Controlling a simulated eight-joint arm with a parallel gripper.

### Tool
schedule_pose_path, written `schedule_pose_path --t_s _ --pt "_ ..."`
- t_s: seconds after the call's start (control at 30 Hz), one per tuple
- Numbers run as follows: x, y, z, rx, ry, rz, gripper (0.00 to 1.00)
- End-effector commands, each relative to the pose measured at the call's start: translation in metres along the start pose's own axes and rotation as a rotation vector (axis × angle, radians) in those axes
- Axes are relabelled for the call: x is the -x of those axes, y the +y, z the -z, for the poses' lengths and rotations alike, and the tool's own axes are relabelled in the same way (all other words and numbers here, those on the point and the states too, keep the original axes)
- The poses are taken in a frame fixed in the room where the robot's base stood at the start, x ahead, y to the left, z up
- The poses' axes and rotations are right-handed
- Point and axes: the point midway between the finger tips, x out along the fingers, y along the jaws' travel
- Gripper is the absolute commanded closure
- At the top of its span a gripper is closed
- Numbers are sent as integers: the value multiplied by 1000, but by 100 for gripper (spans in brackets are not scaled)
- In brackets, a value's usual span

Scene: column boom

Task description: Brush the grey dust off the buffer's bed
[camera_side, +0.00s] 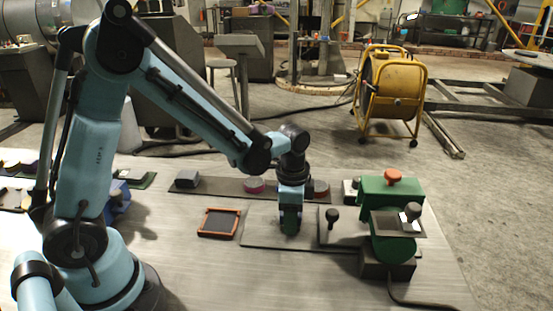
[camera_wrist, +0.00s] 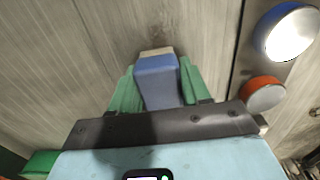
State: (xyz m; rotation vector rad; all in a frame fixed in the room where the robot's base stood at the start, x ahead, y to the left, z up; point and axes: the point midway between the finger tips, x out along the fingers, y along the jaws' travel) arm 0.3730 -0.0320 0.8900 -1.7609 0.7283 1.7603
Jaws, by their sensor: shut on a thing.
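My gripper (camera_side: 290,230) points down over the left part of the flat grey bed (camera_side: 262,240) in front of the green buffer (camera_side: 382,190). In the wrist view its green fingers (camera_wrist: 157,90) are shut on a blue brush (camera_wrist: 158,82) with a pale end. The brush is mostly hidden by the fingers in the side view. I cannot tell whether its end touches the surface below. A faint dark smudge shows near the brush end in the wrist view, but I cannot make out clear grey dust in either view.
A dark knob (camera_side: 332,214) stands on a plate between my gripper and the buffer. An orange-rimmed tray (camera_side: 218,223) lies to the left. Behind is a dark strip (camera_side: 215,187) carrying a dark block (camera_side: 187,179) and a pink puck (camera_side: 254,186). The front table is clear.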

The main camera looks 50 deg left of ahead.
Motion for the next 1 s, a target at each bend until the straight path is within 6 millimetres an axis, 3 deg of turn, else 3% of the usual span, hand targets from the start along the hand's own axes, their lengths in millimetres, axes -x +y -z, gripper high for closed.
schedule_pose_path --t_s 0.83,1.0 --pt "0 0 -78 2 0 0 82" --pt "-1 -9 -68 -3 0 0 82"
